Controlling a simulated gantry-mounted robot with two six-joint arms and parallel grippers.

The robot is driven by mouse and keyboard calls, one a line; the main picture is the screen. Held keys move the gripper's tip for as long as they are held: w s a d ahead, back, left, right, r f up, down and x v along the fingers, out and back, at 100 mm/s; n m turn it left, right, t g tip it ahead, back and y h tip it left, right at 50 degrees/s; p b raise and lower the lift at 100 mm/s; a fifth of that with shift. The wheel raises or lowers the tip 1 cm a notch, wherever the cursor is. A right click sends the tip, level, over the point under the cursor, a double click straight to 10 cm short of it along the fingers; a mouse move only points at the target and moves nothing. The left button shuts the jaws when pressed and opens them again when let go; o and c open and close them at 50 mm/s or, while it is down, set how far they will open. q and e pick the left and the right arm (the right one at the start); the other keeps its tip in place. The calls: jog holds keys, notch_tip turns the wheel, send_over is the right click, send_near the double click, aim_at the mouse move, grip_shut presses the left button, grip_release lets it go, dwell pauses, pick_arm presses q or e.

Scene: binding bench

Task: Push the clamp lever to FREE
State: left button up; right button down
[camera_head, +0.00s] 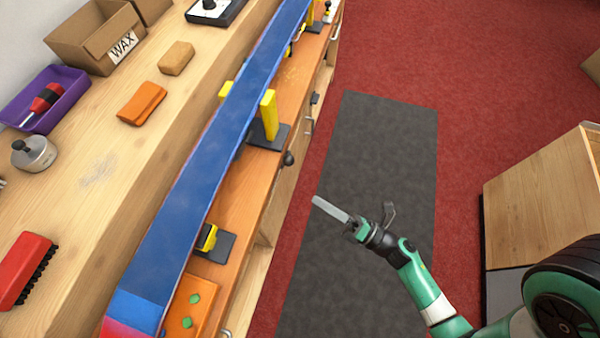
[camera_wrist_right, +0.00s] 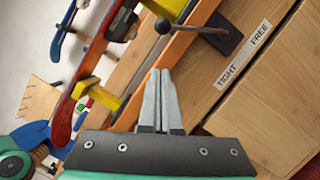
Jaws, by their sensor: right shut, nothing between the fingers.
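The clamp lever (camera_wrist_right: 190,29) is a dark rod with a black ball knob at its left end in the right wrist view. It runs right to a dark clamp base (camera_wrist_right: 222,38). A white label (camera_wrist_right: 243,55) beside it reads TIGHT at its lower end and FREE at its upper end. In the head view a black knob (camera_head: 288,158) sticks out at the bench front by a yellow-jawed clamp (camera_head: 268,116). My right gripper (camera_head: 316,200) is shut and empty over the floor, apart from the knob. Its fingertips (camera_wrist_right: 159,73) show below the lever. My left gripper is not seen.
A long blue ski (camera_head: 205,165) lies along the clamps. The bench behind holds a wax box (camera_head: 85,45), a purple tray (camera_head: 65,88), an orange block (camera_head: 142,103) and a red brush (camera_head: 25,268). A wooden cabinet (camera_head: 540,200) stands right. Floor with a grey mat (camera_head: 375,140) lies between.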

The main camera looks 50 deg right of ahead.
aim_at(289, 158)
jog(key=w+d+r, duration=0.1)
jog(key=w+r, duration=0.1)
jog(key=w, duration=0.6)
jog(key=shift+w+d+r+p, duration=0.25)
jog(key=shift+d+r+p, duration=0.05)
jog(key=shift+d, duration=0.05)
